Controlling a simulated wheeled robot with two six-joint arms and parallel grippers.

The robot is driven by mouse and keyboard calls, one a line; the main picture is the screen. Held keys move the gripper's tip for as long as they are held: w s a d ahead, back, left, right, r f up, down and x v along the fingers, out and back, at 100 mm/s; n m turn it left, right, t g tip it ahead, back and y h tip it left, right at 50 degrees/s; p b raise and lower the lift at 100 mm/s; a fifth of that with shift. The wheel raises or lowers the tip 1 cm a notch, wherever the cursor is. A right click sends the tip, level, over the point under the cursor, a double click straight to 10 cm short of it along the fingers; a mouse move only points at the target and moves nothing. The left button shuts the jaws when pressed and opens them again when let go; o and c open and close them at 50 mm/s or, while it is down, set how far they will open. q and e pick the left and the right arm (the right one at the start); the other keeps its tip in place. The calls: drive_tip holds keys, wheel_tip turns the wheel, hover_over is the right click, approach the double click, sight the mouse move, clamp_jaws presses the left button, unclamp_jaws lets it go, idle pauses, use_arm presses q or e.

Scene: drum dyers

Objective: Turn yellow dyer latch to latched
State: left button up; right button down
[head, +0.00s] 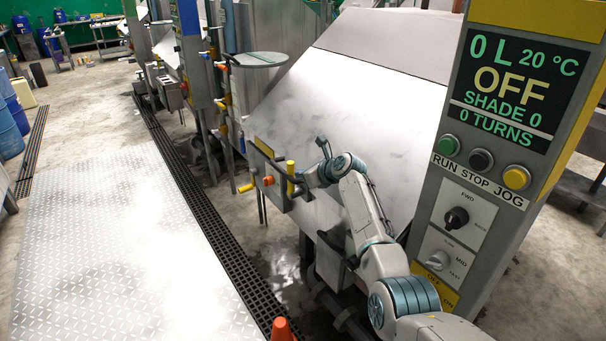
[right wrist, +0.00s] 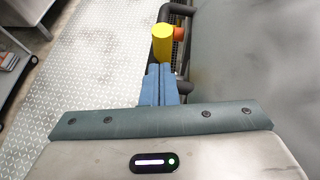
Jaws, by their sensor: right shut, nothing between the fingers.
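A yellow upright cylindrical handle (head: 290,168) stands at the right end of a dark bracket on the front of the large pale dyer (head: 340,105). It looks like the latch handle. It also shows in the right wrist view (right wrist: 162,43), just beyond my fingertips. My right gripper (right wrist: 160,72) has its blue fingers together with nothing between them. In the head view the right gripper (head: 300,180) is beside the handle, on its right; I cannot tell whether they touch. My left gripper is in neither view.
An orange knob (head: 268,180) and a second yellow handle (head: 246,188) sit left on the same bracket. The control panel (head: 490,130) reads OFF, 0 turns. An orange cone (head: 282,330) stands at the bottom. The patterned floor plate (head: 110,240) at left is clear.

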drive_tip(key=shift+r+p, duration=0.2)
drive_tip(key=shift+p, duration=0.15)
drive_tip(key=shift+w+r+p, duration=0.1)
drive_tip(key=shift+p, duration=0.25)
drive_tip(key=shift+w+a, duration=0.1)
drive_tip(key=shift+f, duration=0.25)
